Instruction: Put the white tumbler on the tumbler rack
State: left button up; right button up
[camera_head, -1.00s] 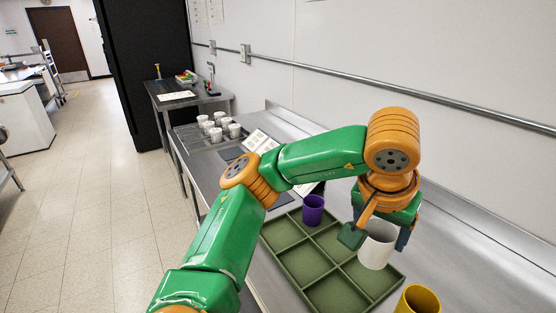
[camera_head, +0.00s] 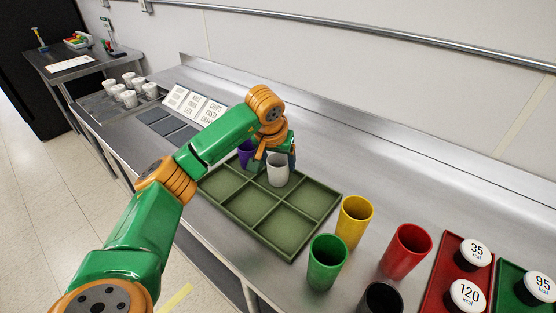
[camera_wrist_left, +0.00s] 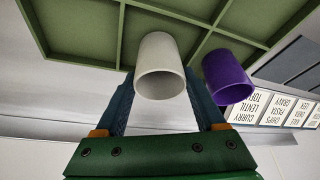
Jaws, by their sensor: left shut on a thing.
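The white tumbler (camera_head: 278,174) is upright in my left gripper (camera_head: 276,158), at the back row of the green tumbler rack (camera_head: 286,229). It is just right of the purple tumbler (camera_head: 246,150), which stands in the rack's back left corner. In the left wrist view the white tumbler (camera_wrist_left: 160,72) sits between the two fingers, with the purple tumbler (camera_wrist_left: 228,78) close on its right. I cannot tell whether the white tumbler's base touches the rack floor. The front compartments are empty. My right gripper is out of view.
Yellow (camera_head: 354,222), green (camera_head: 327,262), red (camera_head: 405,251) and black (camera_head: 381,299) tumblers stand right of the rack. Red (camera_head: 442,283) and green (camera_head: 512,290) trays with labelled lids lie farther right. Label cards (camera_head: 194,104) and white cups (camera_head: 130,92) are at the left.

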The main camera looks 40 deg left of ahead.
pick_arm(q)
jog(key=shift+f, duration=0.15)
jog(key=shift+f, duration=0.1)
jog(key=o, duration=1.3)
jog(key=shift+r, duration=0.25)
jog(key=v, duration=1.2)
jog(key=shift+s, duration=0.1)
jog(key=shift+f, duration=0.1)
